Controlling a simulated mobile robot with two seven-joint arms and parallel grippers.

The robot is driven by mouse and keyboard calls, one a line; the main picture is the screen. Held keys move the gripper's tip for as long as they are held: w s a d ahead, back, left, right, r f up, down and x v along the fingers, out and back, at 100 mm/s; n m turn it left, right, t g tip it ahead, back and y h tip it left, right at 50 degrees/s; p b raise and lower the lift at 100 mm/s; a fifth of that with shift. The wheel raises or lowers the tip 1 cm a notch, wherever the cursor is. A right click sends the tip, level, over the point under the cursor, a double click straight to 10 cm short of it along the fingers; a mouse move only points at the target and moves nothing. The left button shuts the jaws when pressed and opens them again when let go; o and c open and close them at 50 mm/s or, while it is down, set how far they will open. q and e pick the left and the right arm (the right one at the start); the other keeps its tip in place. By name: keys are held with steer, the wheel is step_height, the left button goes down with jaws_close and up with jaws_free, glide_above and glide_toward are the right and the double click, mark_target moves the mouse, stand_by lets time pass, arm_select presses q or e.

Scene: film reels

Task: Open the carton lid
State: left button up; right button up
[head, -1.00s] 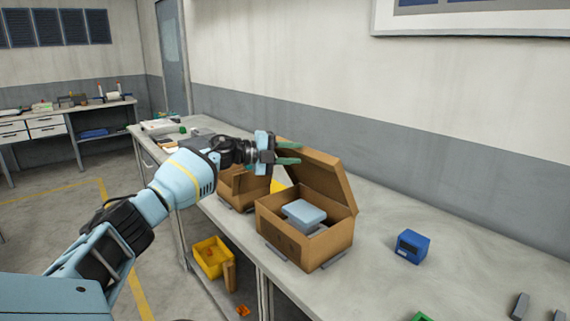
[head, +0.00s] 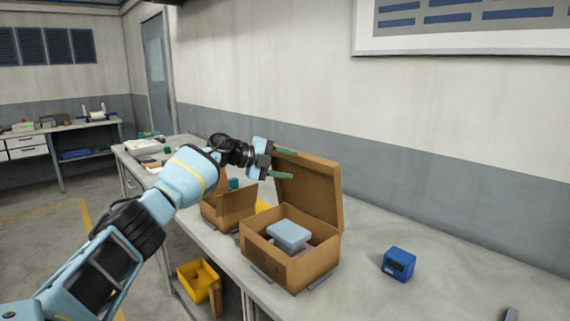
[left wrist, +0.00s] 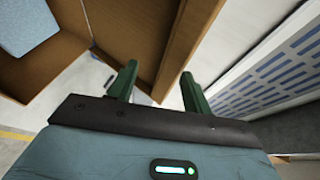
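The brown carton (head: 275,268) stands on the bench with its lid (head: 312,190) raised nearly upright along the back edge. A light blue box (head: 289,235) lies inside; it also shows at the upper left of the left wrist view (left wrist: 22,25). My left gripper (head: 292,164) is at the lid's upper left corner, with its green fingers apart. In the left wrist view an edge of the lid (left wrist: 185,45) lies between the spread fingers (left wrist: 160,84); I cannot tell whether either finger touches it. My right gripper is not in view.
Another open brown carton (head: 228,205) stands just left of this one. A blue device (head: 398,264) sits to the right on the bench (head: 360,300), with clear surface around it. The wall is close behind. A yellow bin (head: 200,281) is on the lower shelf.

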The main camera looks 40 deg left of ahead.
arm_select(q)
steer(key=s+a+r, duration=0.1)
steer(key=a+r, duration=0.2)
steer(key=r, duration=0.5)
steer(key=shift+s+a+p, duration=0.25)
steer(key=shift+p, duration=0.15)
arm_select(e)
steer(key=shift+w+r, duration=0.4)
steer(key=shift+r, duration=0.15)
arm_select(q)
steer(key=shift+r, duration=0.1)
stand_by(0.3)
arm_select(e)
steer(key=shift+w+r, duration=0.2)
